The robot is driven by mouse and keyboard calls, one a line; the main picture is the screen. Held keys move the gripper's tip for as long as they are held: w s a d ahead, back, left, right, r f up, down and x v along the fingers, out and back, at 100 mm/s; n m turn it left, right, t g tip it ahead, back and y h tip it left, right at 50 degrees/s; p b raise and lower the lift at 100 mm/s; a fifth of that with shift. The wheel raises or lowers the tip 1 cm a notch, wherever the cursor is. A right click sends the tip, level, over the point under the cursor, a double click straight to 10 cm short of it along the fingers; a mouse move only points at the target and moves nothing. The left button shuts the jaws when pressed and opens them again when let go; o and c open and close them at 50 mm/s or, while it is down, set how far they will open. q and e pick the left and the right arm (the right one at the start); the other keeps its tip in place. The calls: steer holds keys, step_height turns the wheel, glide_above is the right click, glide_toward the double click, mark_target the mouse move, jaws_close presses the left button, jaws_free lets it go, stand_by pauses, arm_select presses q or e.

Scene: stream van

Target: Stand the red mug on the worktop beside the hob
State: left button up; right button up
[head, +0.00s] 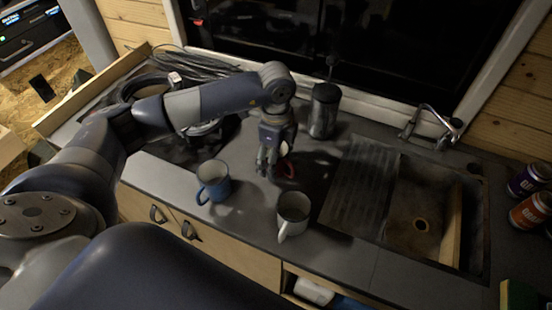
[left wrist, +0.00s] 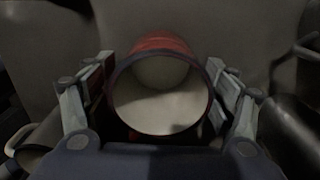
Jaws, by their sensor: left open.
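The red mug (head: 288,167) is on the grey worktop (head: 255,215), mostly hidden behind my left gripper (head: 268,165) in the head view. In the left wrist view the red mug (left wrist: 160,45) shows its round mouth and pale inside. My left gripper (left wrist: 160,70) is open, with one finger on each side of the mug; I cannot tell whether they touch it. A dark area (head: 182,150) under my left arm may be the hob, but the arm covers much of it. My right gripper is not in view.
A blue mug (head: 214,182) and a pale grey mug (head: 294,207) stand close to my left gripper. A dark canister (head: 324,112) stands behind it. The sink (head: 425,215) and tap (head: 437,125) are to the right. Cables (head: 205,62) lie at the back left.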

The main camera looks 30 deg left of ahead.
arm_select(q)
step_height(320, 180, up, 11)
steer(key=b, duration=0.3)
steer(key=shift+r, duration=0.1)
